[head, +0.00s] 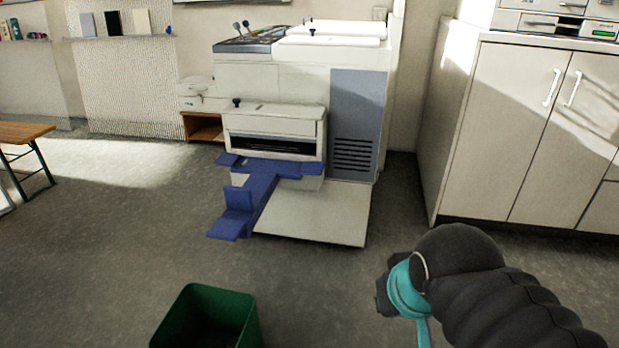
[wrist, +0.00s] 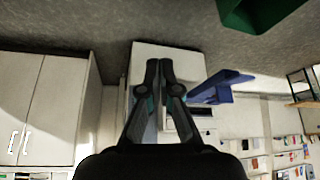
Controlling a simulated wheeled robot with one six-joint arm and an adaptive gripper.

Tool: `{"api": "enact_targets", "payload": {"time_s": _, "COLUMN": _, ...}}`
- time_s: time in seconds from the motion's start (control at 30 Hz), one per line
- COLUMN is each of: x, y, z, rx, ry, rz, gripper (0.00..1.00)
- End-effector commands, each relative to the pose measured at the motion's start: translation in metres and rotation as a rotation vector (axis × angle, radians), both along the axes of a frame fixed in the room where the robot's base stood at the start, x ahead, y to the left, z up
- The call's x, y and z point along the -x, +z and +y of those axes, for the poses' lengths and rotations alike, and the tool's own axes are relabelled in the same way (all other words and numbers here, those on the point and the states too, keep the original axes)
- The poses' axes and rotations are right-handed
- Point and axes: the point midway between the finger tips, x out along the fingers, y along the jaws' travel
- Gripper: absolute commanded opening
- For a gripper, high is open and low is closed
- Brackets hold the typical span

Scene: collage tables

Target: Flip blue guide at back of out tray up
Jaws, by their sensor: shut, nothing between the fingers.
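The copier's white out tray (head: 325,215) sticks out low at the front of the machine. Blue guide parts (head: 262,185) lie along its left side: a wide flat bar near the machine, a long strip coming forward, and a small raised block (head: 239,198) toward its front end. I cannot tell which piece is the back guide. The blue parts also show in the wrist view (wrist: 220,88), right of my gripper. My gripper (wrist: 160,64) is shut and empty, with the white tray behind its tips. In the head view my arm is at lower right, clear of the tray; its fingertips are hidden.
The copier (head: 300,90) stands against the wall. A green bin (head: 207,315) is on the floor in front. White cabinets (head: 520,130) stand at right, a wooden bench (head: 22,132) at far left. The floor between bin and tray is clear.

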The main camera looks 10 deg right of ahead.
Motion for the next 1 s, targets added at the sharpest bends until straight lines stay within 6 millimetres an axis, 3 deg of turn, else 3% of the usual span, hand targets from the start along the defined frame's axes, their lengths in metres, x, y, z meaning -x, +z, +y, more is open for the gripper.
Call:
{"api": "enact_targets", "payload": {"time_s": 0.2, "x": -0.006, "y": 0.0, "z": 0.001, "rx": -0.014, "ry": -0.018, "rz": -0.009, "gripper": 0.0}}
{"api": "enact_targets", "payload": {"time_s": 0.27, "x": -0.017, "y": 0.0, "z": 0.003, "rx": -0.038, "ry": -0.047, "rz": -0.025, "gripper": 0.0}}
{"api": "enact_targets", "payload": {"time_s": 0.37, "x": -0.048, "y": 0.001, "z": 0.008, "rx": -0.11, "ry": -0.136, "rz": -0.074, "gripper": 0.0}}
{"api": "enact_targets", "payload": {"time_s": 0.77, "x": -0.244, "y": -0.004, "z": 0.033, "rx": -0.681, "ry": -0.699, "rz": -0.35, "gripper": 0.0}}
{"api": "enact_targets", "payload": {"time_s": 1.0, "x": -0.352, "y": -0.028, "z": 0.042, "rx": -1.1, "ry": -1.001, "rz": -0.475, "gripper": 0.0}}
